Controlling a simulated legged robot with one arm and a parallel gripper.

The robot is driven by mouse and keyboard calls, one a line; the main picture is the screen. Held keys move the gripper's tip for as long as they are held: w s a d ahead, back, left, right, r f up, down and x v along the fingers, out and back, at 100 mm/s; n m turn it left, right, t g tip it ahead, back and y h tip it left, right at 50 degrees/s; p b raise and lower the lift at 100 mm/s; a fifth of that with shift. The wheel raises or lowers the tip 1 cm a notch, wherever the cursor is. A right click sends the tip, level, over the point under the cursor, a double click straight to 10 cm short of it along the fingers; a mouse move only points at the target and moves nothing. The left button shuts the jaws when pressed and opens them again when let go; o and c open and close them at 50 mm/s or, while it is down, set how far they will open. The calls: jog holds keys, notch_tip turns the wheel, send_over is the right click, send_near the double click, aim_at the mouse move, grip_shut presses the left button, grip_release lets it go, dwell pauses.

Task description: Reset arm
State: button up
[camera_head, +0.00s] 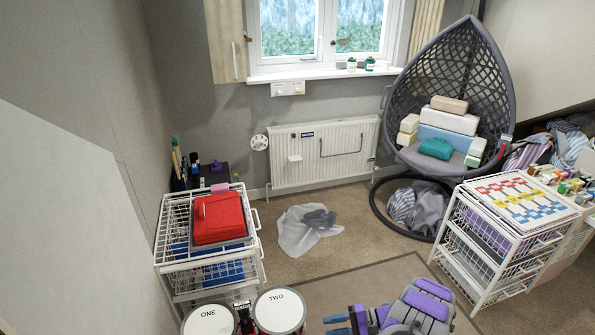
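My gripper (337,325) shows at the bottom edge, right of centre, with blue finger ends pointing left. The grey and purple arm part (422,303) to its right is mine. The lower part of the gripper is cut off by the picture's edge. I cannot tell whether the fingers are open or shut, and nothing is visibly held. It is over the rug (375,285), right of the round white lid marked TWO (280,308).
A white wire drawer unit (165,258) with a red case (219,217) stands left. A second drawer unit (458,232) stands right. A hanging chair (395,98) is behind. Crumpled plastic (297,237) lies on the carpet. The round lid marked ONE (208,322) is front left.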

jog(key=s+a+r+n+g+h, duration=0.1)
jog(key=s+a+r+n+g, duration=0.15)
jog(key=r, duration=0.55)
jog(key=s+a+r+n+g+h, duration=0.15)
jog(key=a+r, duration=0.25)
jog(key=r, duration=0.4)
jog(key=s+a+r+n+g+h, duration=0.15)
jog(key=a+r, duration=0.25)
jog(key=r, duration=0.4)
jog(key=s+d+r+n+h, duration=0.1)
jog(key=s+r+h, duration=0.2)
jog(key=s+r, duration=0.45)
jog(key=s+d+r+n+h, duration=0.1)
jog(key=s+d+r+h, duration=0.2)
jog(key=s, duration=0.7)
jog(key=s+d+r+m+t+h, duration=0.1)
jog(key=s+d+t+h, duration=0.3)
jog(key=s+d, duration=0.4)
jog(key=s+r+h, duration=0.1)
jog(key=s, duration=0.3)
jog(key=shift+s+d, duration=0.35)
jog(key=shift+s, duration=0.05)
